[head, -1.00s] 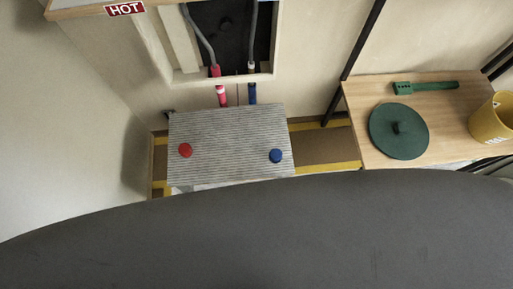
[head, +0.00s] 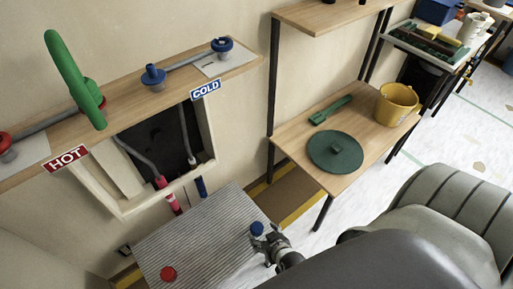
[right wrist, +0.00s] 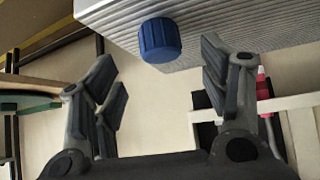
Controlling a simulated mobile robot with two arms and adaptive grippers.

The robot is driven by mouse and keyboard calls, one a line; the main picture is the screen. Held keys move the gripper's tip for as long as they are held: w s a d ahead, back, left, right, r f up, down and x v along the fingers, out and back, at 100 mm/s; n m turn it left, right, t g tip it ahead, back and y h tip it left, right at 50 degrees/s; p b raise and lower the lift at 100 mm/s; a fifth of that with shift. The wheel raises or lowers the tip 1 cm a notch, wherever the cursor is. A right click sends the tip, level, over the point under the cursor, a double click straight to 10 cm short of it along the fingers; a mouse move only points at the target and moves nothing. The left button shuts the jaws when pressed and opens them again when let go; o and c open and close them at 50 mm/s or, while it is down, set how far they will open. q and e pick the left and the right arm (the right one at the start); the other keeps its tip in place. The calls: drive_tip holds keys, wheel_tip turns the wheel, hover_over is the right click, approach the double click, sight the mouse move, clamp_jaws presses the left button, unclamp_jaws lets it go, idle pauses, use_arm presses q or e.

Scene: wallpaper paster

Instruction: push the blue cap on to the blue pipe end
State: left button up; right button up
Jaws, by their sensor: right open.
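The blue cap (head: 257,229) sits on the ribbed grey mat (head: 195,235), near its right edge. The blue pipe end (head: 201,187) hangs from the wall opening, beyond the far edge of the mat. My right gripper (head: 268,243) is beside the blue cap, at the mat's right edge. In the right wrist view its two fingers (right wrist: 163,78) are spread apart with nothing held. The blue cap (right wrist: 160,40) shows there just past the gap between the fingertips, and I cannot tell whether they touch it. My left gripper is not in view.
A red cap (head: 168,273) lies on the mat's near left, and a red pipe end (head: 173,204) hangs left of the blue one. A wooden shelf (head: 130,93) with valves is above. A wooden table (head: 290,135) at right holds a green lid (head: 335,152) and yellow bucket (head: 396,104).

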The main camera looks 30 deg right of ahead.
sight(258, 228)
drive_tip(key=shift+w+f+b, duration=0.3)
drive_tip(key=shift+w+f, duration=0.15)
drive_tip(key=shift+f, duration=0.15)
drive_tip(key=shift+w+f+b, duration=0.2)
drive_tip(key=shift+w+b, duration=0.15)
drive_tip(key=shift+w, duration=0.05)
drive_tip(key=b+x, duration=0.3)
drive_tip(key=shift+w+d+f, duration=0.1)
drive_tip(key=shift+w+d, duration=0.05)
drive_tip(key=shift+w, duration=0.2)
drive_tip(key=shift+w+f+b, duration=0.35)
drive_tip(key=shift+w+b, duration=0.1)
drive_tip(key=shift+b, duration=0.2)
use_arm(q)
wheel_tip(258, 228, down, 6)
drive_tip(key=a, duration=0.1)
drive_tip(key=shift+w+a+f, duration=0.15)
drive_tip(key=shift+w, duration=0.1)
use_arm(e)
drive_tip(key=shift+r, duration=0.1)
drive_tip(key=c, duration=1)
